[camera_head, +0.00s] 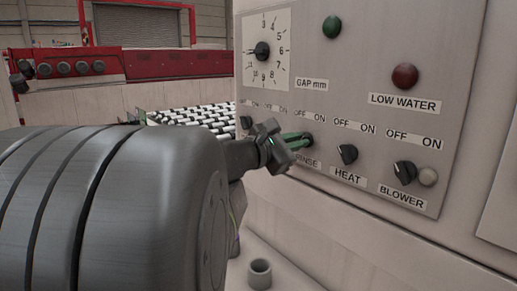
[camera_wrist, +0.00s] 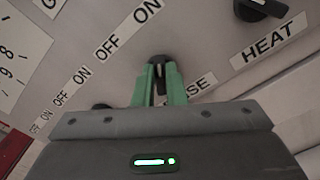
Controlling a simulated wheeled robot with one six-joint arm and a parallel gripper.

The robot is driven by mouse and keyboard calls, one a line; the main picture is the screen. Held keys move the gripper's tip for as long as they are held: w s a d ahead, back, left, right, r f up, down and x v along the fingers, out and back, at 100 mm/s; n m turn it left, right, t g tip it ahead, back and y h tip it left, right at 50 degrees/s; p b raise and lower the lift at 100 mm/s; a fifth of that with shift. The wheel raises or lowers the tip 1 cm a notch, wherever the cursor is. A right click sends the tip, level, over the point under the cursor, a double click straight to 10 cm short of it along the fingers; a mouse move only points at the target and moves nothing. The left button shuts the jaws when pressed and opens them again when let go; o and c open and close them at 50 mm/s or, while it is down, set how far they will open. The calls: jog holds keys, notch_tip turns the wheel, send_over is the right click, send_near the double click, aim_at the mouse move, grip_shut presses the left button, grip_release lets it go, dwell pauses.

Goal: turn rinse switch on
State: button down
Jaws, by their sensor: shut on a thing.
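The rinse switch (camera_wrist: 159,62) is a black rotary knob on the grey control panel, with OFF and ON labels above it and a partly covered RINSE label (camera_head: 307,161) below. My gripper (camera_wrist: 160,72) has its green fingers closed around the knob in the wrist view. In the head view my gripper (camera_head: 305,139) reaches the panel from the left and hides most of the knob. The knob's pointer direction is hard to tell behind the fingers.
The HEAT knob (camera_head: 348,153) and BLOWER knob (camera_head: 405,172) sit to the right. Another knob (camera_head: 246,122) is to the left. A gap dial (camera_head: 262,51), green lamp (camera_head: 331,27) and red lamp (camera_head: 404,76) are above. A roller conveyor (camera_head: 195,116) lies behind.

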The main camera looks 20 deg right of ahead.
dwell(0.4)
jog(key=c, duration=1.5)
grip_release()
jog(key=p+v, duration=0.1)
jog(key=v, duration=1.3)
jog(key=shift+d, duration=0.1)
jog(key=shift+d, duration=0.1)
jog(key=shift+b+x, duration=0.5)
jog(key=shift+x, duration=6.1)
